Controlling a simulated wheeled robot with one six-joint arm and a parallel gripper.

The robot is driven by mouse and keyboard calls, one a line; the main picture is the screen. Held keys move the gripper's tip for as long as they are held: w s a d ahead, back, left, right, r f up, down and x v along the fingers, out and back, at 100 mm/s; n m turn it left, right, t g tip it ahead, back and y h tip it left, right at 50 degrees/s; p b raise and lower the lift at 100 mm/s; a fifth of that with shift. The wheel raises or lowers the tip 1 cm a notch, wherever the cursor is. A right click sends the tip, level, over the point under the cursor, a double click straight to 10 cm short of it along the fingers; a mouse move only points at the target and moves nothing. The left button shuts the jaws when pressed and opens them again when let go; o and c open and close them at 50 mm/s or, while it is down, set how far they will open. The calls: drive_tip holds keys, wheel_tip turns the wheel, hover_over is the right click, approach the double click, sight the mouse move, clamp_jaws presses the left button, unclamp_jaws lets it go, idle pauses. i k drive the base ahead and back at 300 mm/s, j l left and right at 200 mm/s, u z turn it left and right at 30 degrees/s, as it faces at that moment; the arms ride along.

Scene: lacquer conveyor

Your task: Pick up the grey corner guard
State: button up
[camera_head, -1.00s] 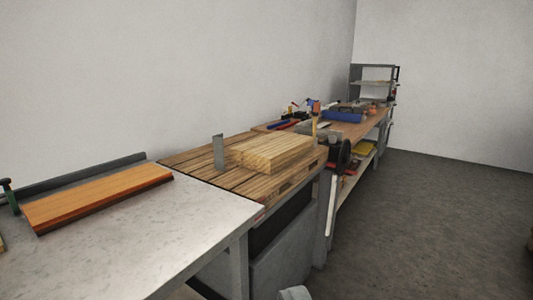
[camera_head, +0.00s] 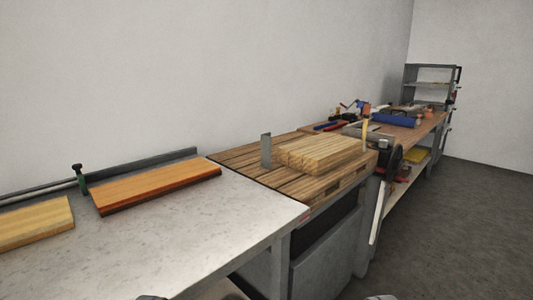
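The grey corner guard (camera_head: 266,150) looks like a thin, flat upright piece. It stands on the slatted wooden pallet top (camera_head: 235,160), at the left end of a stack of light wooden boards (camera_head: 322,153). Its foot is close to the boards; I cannot tell whether they touch. Small pale grey shapes show at the bottom edge of the view and may be parts of my gripper. They are too cut off to show whether it is open or shut. Nothing of mine is near the corner guard.
A cluttered bench (camera_head: 400,137) runs beyond, towards a shelf rack (camera_head: 430,85). Open floor (camera_head: 470,220) lies to the right.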

sight(265, 138)
drive_tip(key=i+l+u, duration=0.2)
drive_tip(key=i+l, duration=0.55)
drive_tip(key=i, duration=0.25)
drive_tip(key=i+l+u, duration=0.15)
drive_tip(key=i+l, duration=0.7)
drive_tip(key=i, duration=0.05)
